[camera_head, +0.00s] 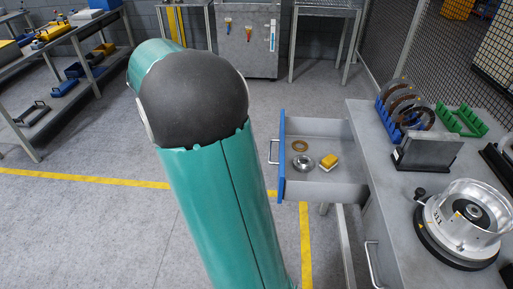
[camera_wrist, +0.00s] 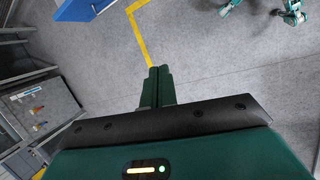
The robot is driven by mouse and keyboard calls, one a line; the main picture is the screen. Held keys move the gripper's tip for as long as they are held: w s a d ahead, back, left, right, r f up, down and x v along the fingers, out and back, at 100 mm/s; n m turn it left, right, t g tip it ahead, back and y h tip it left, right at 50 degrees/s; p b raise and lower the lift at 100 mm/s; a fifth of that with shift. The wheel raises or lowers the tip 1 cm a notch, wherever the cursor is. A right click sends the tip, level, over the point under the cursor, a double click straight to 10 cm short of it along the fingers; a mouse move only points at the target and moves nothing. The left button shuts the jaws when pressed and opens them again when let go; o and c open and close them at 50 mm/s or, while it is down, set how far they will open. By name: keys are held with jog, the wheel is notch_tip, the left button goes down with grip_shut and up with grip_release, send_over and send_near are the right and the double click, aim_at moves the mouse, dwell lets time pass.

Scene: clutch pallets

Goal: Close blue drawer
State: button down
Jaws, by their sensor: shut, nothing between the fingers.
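The blue drawer (camera_head: 282,155) stands pulled out from the grey workbench on the right in the head view. Its blue front faces left and carries a silver handle (camera_head: 272,151). In the wrist view a blue panel (camera_wrist: 82,8), likely the drawer front, shows at the top left edge. My gripper (camera_wrist: 159,72) is shut and empty over the floor, apart from that panel. The head view does not show my gripper; my teal arm stands left of the drawer.
The workbench top (camera_head: 365,125) holds a blue rack of discs (camera_head: 388,122), a green rack (camera_head: 461,121) and a silver clutch housing (camera_head: 467,222). A shelf (camera_head: 75,40) stands far left. A grey cabinet (camera_head: 248,40) stands behind. The floor left of the drawer is clear.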

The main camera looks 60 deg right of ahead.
jog(key=s+d+f+g, duration=0.1)
jog(key=d+f+g, duration=0.1)
jog(key=d+f, duration=0.3)
jog(key=d+f+g, duration=0.1)
jog(key=d+f, duration=0.2)
jog(key=d, duration=0.5)
jog(key=s+d+f+n+g, duration=0.1)
jog(key=s+d+f, duration=0.5)
jog(key=f, duration=0.3)
jog(key=s+d+f+n+g, duration=0.1)
jog(key=s+d+f+g, duration=0.1)
jog(key=s+d+f, duration=0.4)
notch_tip(320, 180, down, 4)
jog(key=d, duration=0.2)
jog(key=shift+s+d+r, duration=0.2)
jog(key=shift+d+r, duration=0.05)
jog(key=shift+d, duration=0.05)
jog(key=shift+s, duration=0.1)
